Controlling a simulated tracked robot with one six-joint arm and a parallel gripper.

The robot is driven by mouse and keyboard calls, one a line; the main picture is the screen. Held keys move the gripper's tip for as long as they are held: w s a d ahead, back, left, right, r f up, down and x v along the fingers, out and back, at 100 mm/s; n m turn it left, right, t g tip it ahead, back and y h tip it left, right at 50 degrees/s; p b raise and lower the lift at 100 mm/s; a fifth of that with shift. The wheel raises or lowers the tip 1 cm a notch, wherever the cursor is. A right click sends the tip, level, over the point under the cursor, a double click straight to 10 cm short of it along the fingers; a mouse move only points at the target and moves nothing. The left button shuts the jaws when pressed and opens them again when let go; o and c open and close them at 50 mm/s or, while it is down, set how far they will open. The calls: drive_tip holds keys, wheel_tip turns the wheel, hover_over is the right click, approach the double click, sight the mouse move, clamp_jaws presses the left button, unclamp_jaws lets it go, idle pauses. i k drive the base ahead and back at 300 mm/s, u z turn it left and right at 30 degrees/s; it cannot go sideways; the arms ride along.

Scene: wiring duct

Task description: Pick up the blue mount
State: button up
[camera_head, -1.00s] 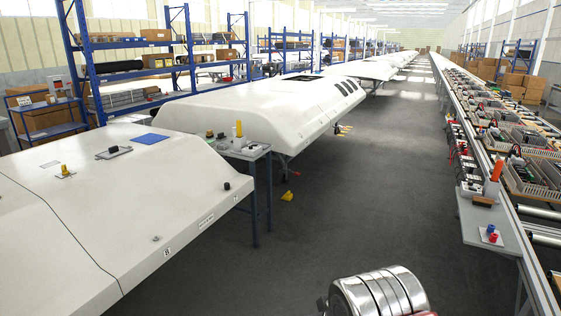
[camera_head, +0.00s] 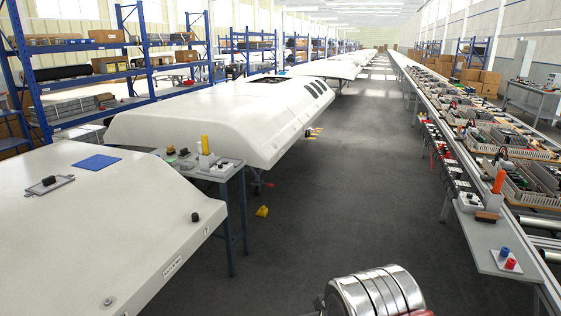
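A small blue upright piece (camera_head: 503,253) stands beside a red one (camera_head: 511,263) on a pale plate at the near end of the grey shelf (camera_head: 482,241) on the right; it may be the blue mount, but it is too small to tell its shape. A flat blue square (camera_head: 97,162) lies on the white housing at the left. My gripper is not in view; only a shiny metal part of my arm shows at the bottom centre, well left of the shelf and apart from it.
An orange cylinder (camera_head: 498,183) and a brown block (camera_head: 487,217) stand farther back on that shelf. A long conveyor with bins (camera_head: 522,185) runs behind it. White housings (camera_head: 75,225) line the left. The grey aisle floor (camera_head: 345,200) is clear, with a yellow object (camera_head: 262,211) at its left.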

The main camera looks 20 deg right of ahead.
sight(504, 252)
drive_tip(key=z, duration=0.3)
drive_tip(key=i, duration=1.6)
drive_tip(key=z, duration=0.65)
drive_tip(key=i, duration=0.7)
drive_tip(key=z, duration=0.7)
drive_tip(key=i, duration=0.65)
drive_tip(key=z, duration=0.9)
drive_tip(key=i, duration=0.8)
drive_tip(key=z, duration=0.45)
